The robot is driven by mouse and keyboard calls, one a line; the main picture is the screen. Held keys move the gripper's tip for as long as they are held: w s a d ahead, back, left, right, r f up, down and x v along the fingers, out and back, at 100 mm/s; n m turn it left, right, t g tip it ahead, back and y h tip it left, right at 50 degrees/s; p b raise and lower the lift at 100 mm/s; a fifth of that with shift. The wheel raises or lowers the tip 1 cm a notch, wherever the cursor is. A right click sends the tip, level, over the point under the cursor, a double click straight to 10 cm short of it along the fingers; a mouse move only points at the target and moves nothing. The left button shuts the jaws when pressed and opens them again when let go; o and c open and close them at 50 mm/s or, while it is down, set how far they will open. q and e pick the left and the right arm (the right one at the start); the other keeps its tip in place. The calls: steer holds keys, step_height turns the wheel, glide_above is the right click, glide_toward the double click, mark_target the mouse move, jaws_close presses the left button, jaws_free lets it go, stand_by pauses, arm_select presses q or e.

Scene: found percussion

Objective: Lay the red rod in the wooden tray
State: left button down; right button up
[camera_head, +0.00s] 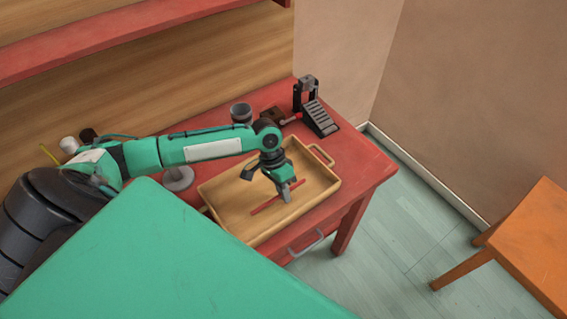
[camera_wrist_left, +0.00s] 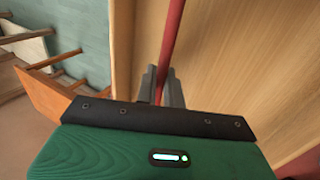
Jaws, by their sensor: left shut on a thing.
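The red rod (camera_head: 264,206) is in my left gripper (camera_head: 286,192), inside the outline of the wooden tray (camera_head: 232,184) in the head view. In the left wrist view the red rod (camera_wrist_left: 172,38) runs up from between the two fingers of my left gripper (camera_wrist_left: 164,85), which is shut on it. The wooden tray's floor (camera_wrist_left: 235,60) lies beneath. I cannot tell whether the rod touches the floor. The tray stands on the red table, with a handle at its far right end. My right gripper is not in view.
A black pedal-like device (camera_head: 318,115) stands at the table's back corner, with a grey cup (camera_head: 241,112) to its left. An orange table (camera_head: 530,245) stands at the right, across open floor.

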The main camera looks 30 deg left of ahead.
arm_select(q)
steer(key=c, duration=1.4)
jaws_free()
steer(key=shift+c, duration=0.2)
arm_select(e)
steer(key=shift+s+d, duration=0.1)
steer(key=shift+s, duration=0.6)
